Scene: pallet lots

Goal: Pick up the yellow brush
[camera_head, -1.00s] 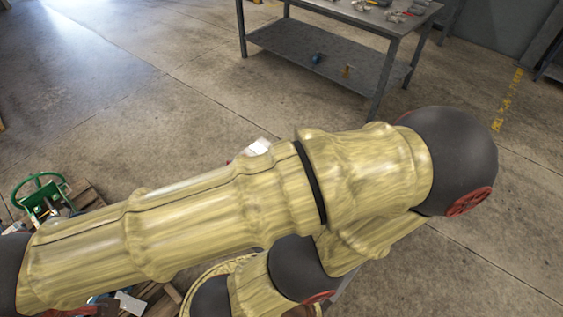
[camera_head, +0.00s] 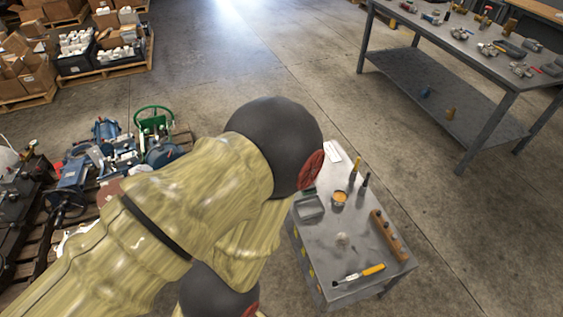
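A small grey table (camera_head: 322,262) stands right of centre, partly hidden by my arm. Near its front edge lies a slim tool with a yellow handle (camera_head: 373,270) and a pale and dark end pointing left; it may be the yellow brush, but it is too small to be sure. A thin upright item with a yellow top (camera_head: 354,168) stands near the table's back edge, and I cannot tell what it is. My gripper is out of view; only my arm's yellow-covered links and dark joints show.
On the small table are an orange-topped can (camera_head: 340,197), a brown block with holes (camera_head: 388,236) and a grey tray (camera_head: 309,209). A workbench (camera_head: 440,45) with tools stands back right. Pallets of machine parts (camera_head: 100,160) and boxes (camera_head: 25,70) lie left. Floor between is clear.

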